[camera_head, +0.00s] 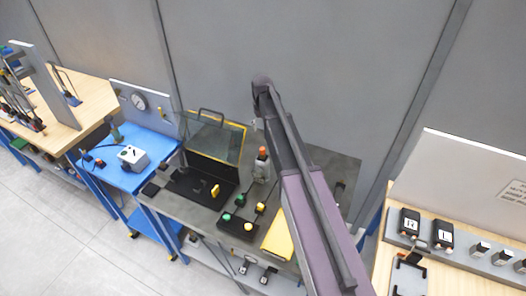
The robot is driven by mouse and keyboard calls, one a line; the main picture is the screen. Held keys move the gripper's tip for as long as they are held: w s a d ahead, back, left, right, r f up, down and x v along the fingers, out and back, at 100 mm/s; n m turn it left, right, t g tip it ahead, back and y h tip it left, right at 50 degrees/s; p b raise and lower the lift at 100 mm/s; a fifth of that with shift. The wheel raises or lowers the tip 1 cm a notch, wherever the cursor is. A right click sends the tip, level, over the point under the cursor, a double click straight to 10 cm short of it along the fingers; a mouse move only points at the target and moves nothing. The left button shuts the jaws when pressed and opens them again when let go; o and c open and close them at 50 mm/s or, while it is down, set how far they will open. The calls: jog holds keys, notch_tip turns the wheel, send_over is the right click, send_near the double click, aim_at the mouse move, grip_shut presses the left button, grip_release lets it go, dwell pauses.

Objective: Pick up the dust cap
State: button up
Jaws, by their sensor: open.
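I cannot make out a dust cap for certain in the head view; the small parts on the benches are too small to tell. My purple and dark arm reaches up from the bottom edge across the grey bench (318,158). My gripper cannot be made out; the arm hides part of the bench behind it.
A black box with green and yellow buttons (238,226) and a yellow panel (278,238) lie left of my arm. A blue bench (120,178) with a gauge panel stands left. A wooden bench (440,278) with black devices stands right. Grey floor is clear at lower left.

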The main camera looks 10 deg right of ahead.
aim_at(263, 148)
jog(key=shift+f+b, duration=4.25)
jog(key=shift+f, duration=0.05)
jog(key=shift+w+d+f+b, duration=0.1)
jog(key=shift+w+f+b, duration=0.05)
jog(key=shift+f+b, duration=2.45)
jog(key=c, duration=0.9)
